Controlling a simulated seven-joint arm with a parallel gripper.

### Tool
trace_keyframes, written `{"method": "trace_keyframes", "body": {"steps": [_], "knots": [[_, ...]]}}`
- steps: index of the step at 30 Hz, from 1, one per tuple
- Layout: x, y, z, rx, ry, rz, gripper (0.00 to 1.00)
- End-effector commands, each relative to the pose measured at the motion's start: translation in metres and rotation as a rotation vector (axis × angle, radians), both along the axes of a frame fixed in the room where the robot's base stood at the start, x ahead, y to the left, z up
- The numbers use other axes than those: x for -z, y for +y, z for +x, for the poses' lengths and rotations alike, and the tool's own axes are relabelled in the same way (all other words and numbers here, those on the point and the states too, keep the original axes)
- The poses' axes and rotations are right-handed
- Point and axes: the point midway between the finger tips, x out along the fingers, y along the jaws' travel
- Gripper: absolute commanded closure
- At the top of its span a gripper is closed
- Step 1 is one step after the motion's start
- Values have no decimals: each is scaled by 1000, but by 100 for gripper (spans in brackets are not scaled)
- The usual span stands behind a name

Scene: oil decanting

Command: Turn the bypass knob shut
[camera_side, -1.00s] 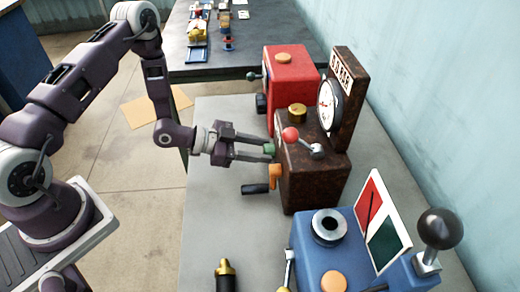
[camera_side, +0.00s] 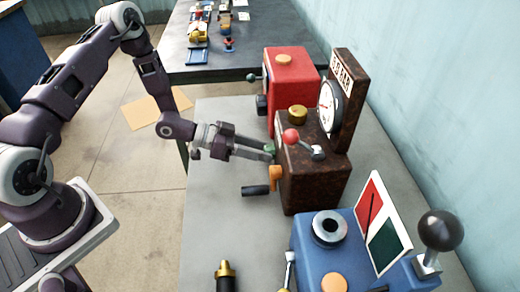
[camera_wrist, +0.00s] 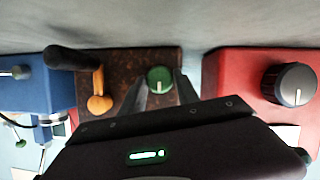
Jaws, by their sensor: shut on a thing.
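A small round green knob (camera_wrist: 159,79) with a pale mark sits on the front face of the rusty brown box (camera_side: 318,178). In the side view the green knob (camera_side: 269,148) is mostly hidden by the fingertips. My gripper (camera_side: 267,153) reaches it from the left. In the wrist view my gripper's fingers (camera_wrist: 160,92) lie on either side of the knob, shut on it.
An orange lever with a black handle (camera_side: 256,190) sticks out just below my gripper. A red-balled lever (camera_side: 291,136) and a brass cap (camera_side: 297,114) are on top. A red box (camera_side: 291,80) stands behind, and a blue box (camera_side: 310,262) in front.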

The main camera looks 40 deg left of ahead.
Motion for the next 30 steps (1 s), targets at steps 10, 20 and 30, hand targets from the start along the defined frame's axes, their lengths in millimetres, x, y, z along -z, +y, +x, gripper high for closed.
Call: {"method": "trace_keyframes", "body": {"steps": [10,20,30], "knots": [[0,0,0,-2,1,-1,41],[-4,8,-5,-3,1,0,41],[-25,49,-40,-3,1,0,41]]}}
